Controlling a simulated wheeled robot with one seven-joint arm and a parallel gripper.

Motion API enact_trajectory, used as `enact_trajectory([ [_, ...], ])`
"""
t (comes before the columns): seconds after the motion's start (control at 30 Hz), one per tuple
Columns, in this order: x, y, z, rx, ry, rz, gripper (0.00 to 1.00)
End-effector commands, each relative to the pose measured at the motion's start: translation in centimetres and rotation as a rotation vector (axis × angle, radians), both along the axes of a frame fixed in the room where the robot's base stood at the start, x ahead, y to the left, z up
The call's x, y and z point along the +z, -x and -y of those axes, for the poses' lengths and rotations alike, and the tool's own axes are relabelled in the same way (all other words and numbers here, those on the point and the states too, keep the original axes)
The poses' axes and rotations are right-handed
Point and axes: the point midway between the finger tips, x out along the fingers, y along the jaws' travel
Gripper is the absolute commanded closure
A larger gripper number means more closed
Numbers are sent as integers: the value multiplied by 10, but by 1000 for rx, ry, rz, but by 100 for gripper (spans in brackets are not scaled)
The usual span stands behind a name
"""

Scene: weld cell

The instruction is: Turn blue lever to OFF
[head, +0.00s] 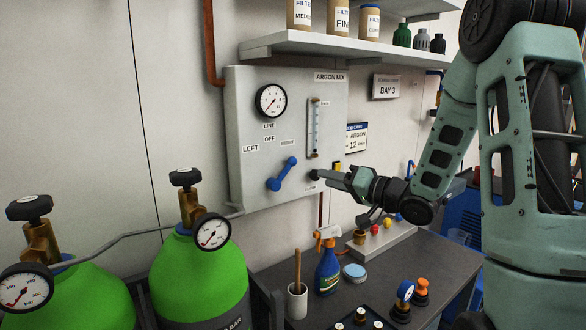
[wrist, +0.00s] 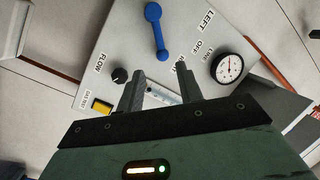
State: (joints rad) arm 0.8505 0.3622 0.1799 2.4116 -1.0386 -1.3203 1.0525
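The blue lever (head: 282,174) is on the grey argon panel (head: 240,120). Its handle slants up and right, its end close to the RIGHT label (head: 287,143); the OFF label (head: 269,138) is at top centre and LEFT is at the left. My gripper (head: 326,176) is in front of the panel, right of the lever and apart from it. In the wrist view the lever (wrist: 156,32) is beyond the fingertips. The two fingers of my gripper (wrist: 160,76) stand apart with nothing held between them.
A black flow knob (wrist: 119,75) sits beside one finger, and a flow tube (head: 314,128) is above it. A pressure gauge (head: 271,100) is over the labels. Green cylinders (head: 200,275) stand front left. A spray bottle (head: 327,268) stands on the dark bench below.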

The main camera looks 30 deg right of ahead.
Motion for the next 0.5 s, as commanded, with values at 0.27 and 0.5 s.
enact_trajectory([
  [0.27, 2, -57, -20, 4, -2, -1, 64],
  [0.5, 2, -95, -31, 2, -1, -1, 64],
])
